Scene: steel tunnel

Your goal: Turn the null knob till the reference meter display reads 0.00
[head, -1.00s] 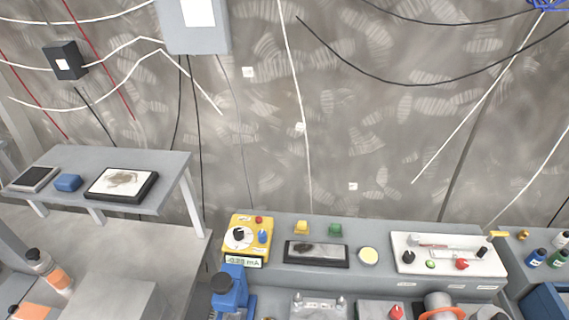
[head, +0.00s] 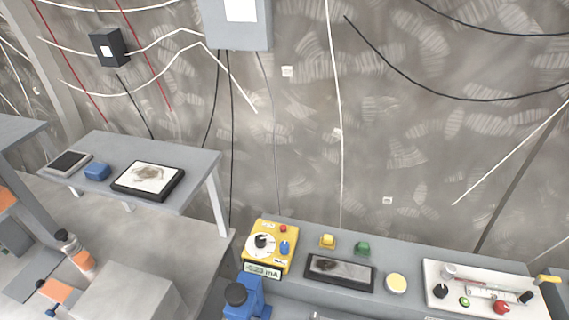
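The reference meter is a yellow box (head: 283,268) on the bench, low and left of centre in the head view. Its display (head: 262,271) on the front seems to read -0.23 mA; the digits are small. On its top are a black knob on a white dial (head: 261,244), a blue knob (head: 285,248) and a small red button or knob (head: 283,228). The labels are too small to read, so I cannot tell which knob is the null knob. Neither of my grippers is in view, and nothing touches the meter.
A grey side table (head: 200,165) stands left.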

